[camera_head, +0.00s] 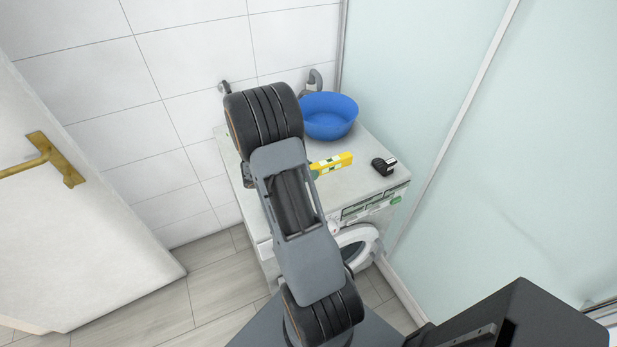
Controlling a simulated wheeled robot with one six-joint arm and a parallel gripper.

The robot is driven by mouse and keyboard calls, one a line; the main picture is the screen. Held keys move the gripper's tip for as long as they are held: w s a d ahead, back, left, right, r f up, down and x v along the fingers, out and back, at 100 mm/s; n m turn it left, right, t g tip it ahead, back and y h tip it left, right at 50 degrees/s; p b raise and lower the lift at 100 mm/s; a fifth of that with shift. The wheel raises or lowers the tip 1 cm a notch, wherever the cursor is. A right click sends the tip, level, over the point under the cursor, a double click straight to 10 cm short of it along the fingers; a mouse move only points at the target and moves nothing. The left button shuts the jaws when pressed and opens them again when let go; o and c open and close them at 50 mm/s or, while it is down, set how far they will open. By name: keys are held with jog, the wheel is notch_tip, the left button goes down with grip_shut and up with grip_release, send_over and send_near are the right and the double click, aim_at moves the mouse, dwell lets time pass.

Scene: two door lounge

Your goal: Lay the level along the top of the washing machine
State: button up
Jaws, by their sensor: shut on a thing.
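The level (335,162) is yellow with green and white markings. It shows just right of my arm, over the top of the washing machine (370,155). Its left part is hidden behind my arm, and I cannot tell whether it touches the top. The white washing machine stands against the tiled wall, its round door (357,240) partly covered by my arm. My gripper is hidden behind my own arm, so its fingers and their hold on the level cannot be seen.
A blue bowl (329,117) sits at the back of the washing machine top. A small black tape measure (384,166) lies near its right front edge. A glass panel (480,150) stands close on the right. A white door (70,200) with a brass handle is on the left.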

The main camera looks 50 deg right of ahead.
jog(key=shift+w+d+f, duration=0.3)
jog(key=shift+f, duration=0.2)
jog(key=shift+w+d+f, duration=0.25)
jog(key=shift+w+f, duration=0.05)
jog(key=shift+f, duration=0.2)
jog(key=shift+f+p, duration=0.5)
jog(key=shift+f, duration=1.05)
jog(key=shift+f, duration=0.15)
jog(key=shift+f+b, duration=0.5)
jog(key=shift+b, duration=0.2)
jog(key=o, duration=1)
jog(key=shift+c, duration=0.2)
jog(key=shift+r, duration=0.1)
